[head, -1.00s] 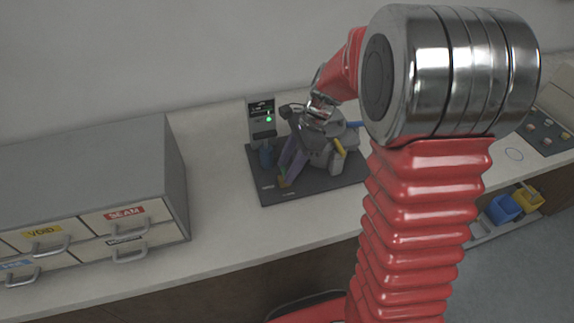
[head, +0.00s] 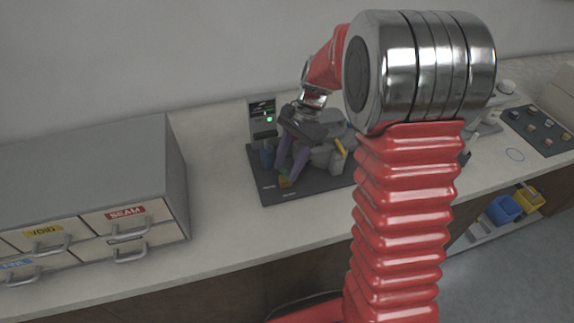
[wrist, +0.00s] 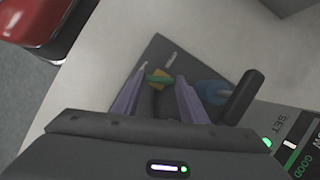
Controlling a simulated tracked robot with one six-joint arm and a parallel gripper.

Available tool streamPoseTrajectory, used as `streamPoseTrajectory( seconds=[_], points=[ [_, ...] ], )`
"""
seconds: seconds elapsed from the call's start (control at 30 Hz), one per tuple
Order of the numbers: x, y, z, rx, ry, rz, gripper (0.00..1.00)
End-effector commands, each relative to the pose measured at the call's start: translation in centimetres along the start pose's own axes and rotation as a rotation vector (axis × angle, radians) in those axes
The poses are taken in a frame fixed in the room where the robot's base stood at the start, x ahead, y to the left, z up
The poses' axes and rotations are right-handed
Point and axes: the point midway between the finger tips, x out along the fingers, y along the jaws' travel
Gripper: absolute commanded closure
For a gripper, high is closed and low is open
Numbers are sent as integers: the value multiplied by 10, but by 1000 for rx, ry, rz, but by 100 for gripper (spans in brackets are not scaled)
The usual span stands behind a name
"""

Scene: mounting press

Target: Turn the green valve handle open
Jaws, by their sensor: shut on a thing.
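The green valve handle (wrist: 158,79) shows in the wrist view as a short bar over a yellow part. It sits between the tips of my gripper's two purple fingers. In the head view, my gripper (head: 289,170) is at the front left of the dark press plate (head: 280,194), with its fingers pointing down. It is shut on the handle, of which only a small green patch shows there, above an orange-yellow piece. My gripper's body hides part of the press behind it.
A blue part (wrist: 213,91) with a black lever (wrist: 240,95) stands close beside the right finger in the wrist view. A control box (head: 262,117) with a green light stands behind the plate. A grey drawer cabinet (head: 90,180) is at the left; bench between is clear.

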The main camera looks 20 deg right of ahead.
Motion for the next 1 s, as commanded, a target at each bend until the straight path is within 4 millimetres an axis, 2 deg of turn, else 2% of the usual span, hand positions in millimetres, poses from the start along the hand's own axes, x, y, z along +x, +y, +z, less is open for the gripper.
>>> streamPoseTrajectory(
  seconds=[1.0],
  points=[
    [-1,-11,2,-877,12,361,83]
  ],
)
